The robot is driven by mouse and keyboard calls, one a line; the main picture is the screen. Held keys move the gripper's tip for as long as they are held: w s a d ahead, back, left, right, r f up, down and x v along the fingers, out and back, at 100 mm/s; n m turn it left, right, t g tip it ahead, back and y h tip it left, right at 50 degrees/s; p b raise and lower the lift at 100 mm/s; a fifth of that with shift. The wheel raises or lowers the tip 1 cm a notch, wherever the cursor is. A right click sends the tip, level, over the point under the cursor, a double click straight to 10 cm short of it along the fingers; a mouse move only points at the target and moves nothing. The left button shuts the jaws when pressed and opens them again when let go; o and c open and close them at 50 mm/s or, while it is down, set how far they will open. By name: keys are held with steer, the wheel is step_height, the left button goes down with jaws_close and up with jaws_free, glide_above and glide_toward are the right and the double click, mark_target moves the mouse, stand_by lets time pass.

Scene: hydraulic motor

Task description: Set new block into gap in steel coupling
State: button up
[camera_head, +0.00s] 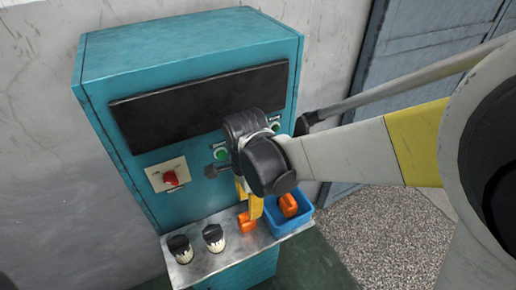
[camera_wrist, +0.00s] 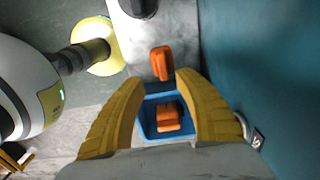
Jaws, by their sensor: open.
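One orange block (camera_head: 247,222) lies on the metal shelf, left of the blue bin; it also shows in the wrist view (camera_wrist: 162,64). A second orange block (camera_head: 288,205) lies inside the blue bin (camera_head: 301,222), and shows there in the wrist view (camera_wrist: 168,117). I cannot tell which block is the new one. My gripper (camera_head: 249,208) is above the shelf, near the loose block and the bin. In the wrist view its yellow fingers (camera_wrist: 160,90) are spread apart with nothing between them. I cannot make out the steel coupling in either view.
The metal shelf (camera_head: 205,272) juts from a teal cabinet (camera_head: 120,130) with a dark panel, a red switch (camera_head: 170,178) and green buttons. Two black-and-pale cylindrical items (camera_head: 213,237) stand on the shelf's left part. Open floor (camera_head: 370,230) lies to the right.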

mark_target(247, 213)
steer(key=f, duration=0.1)
steer(key=f+b, duration=0.1)
steer(key=f, duration=0.3)
steer(key=shift+w+a+f, duration=0.2)
steer(key=shift+a, duration=0.1)
steer(key=shift+f+b, duration=0.3)
steer(key=shift+f, duration=0.05)
steer(key=shift+d, duration=0.1)
jaws_close()
